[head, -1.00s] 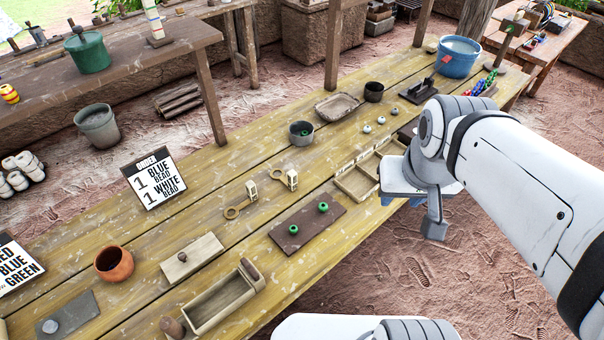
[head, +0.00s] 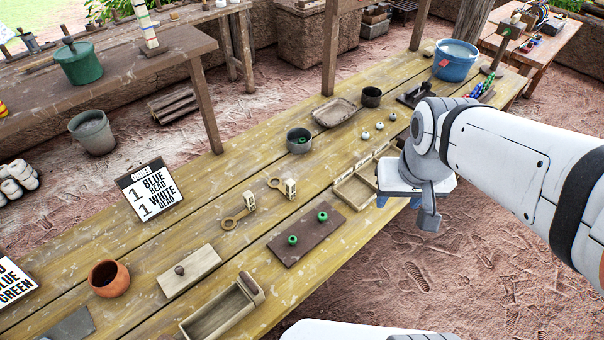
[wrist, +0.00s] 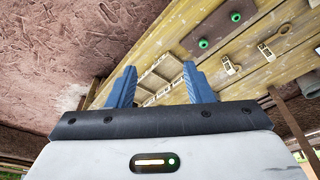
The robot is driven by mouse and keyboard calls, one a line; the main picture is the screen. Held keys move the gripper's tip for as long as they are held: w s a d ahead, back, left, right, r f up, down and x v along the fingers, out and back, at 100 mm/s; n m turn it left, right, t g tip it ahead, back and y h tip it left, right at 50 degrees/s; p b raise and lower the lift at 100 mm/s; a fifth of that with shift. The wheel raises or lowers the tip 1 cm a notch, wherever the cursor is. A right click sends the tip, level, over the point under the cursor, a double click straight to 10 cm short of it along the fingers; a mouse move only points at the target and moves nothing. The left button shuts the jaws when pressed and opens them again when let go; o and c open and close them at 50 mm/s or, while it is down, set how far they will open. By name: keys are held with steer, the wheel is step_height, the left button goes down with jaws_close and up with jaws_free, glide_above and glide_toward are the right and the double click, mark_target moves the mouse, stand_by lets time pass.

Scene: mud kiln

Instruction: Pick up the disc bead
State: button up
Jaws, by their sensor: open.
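Two green beads stand on a dark board (head: 338,235) on the wooden table: a nearer bead (head: 292,240) and a farther bead (head: 322,216). Both also show in the wrist view, the left one (wrist: 203,43) and the right one (wrist: 248,24). Three small pale beads, one of them the middle one (head: 379,126), sit farther back. I cannot tell which bead is the disc bead. My gripper (wrist: 161,80) is open and empty, its blue fingers apart, with the compartment tray beyond them. In the head view my arm hides most of the gripper, at the table's right edge.
The compartment tray (head: 343,198) lies between the board and my arm. Small wooden stands (head: 290,188), a grey cup (head: 299,147), a clay pot (head: 109,279) and a wooden box (head: 200,322) stand around. A blue bucket (head: 440,66) is at the far end.

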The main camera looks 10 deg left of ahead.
steer(key=w+a+f+n+g, duration=0.1)
steer(key=w+a+f+n, duration=0.2)
steer(key=w+a+f, duration=0.35)
steer(key=n+g, duration=0.1)
steer(key=n, duration=0.2)
glide_above(292, 240)
step_height(292, 240, down, 11)
steer(key=shift+s+a+f+g+h+p, duration=0.1)
steer(key=shift+a+f+g+h+p, duration=0.1)
steer(key=shift+f, duration=0.25)
steer(key=shift+s+a+f+g+h+p, duration=0.1)
steer(key=shift+a+f+h, duration=0.1)
steer(key=shift+f, duration=0.25)
steer(key=shift+w+d+f+p, duration=0.1)
steer(key=shift+d+f+p, duration=0.1)
steer(key=shift+f, duration=0.9)
steer(key=shift+w+d+f+p, duration=0.1)
steer(key=shift+f+p, duration=0.15)
steer(key=shift+f, duration=0.9)
steer(key=shift+d+f+p, duration=0.1)
steer(key=shift+f+p, duration=0.1)
steer(key=shift+f, duration=0.9)
jaws_close()
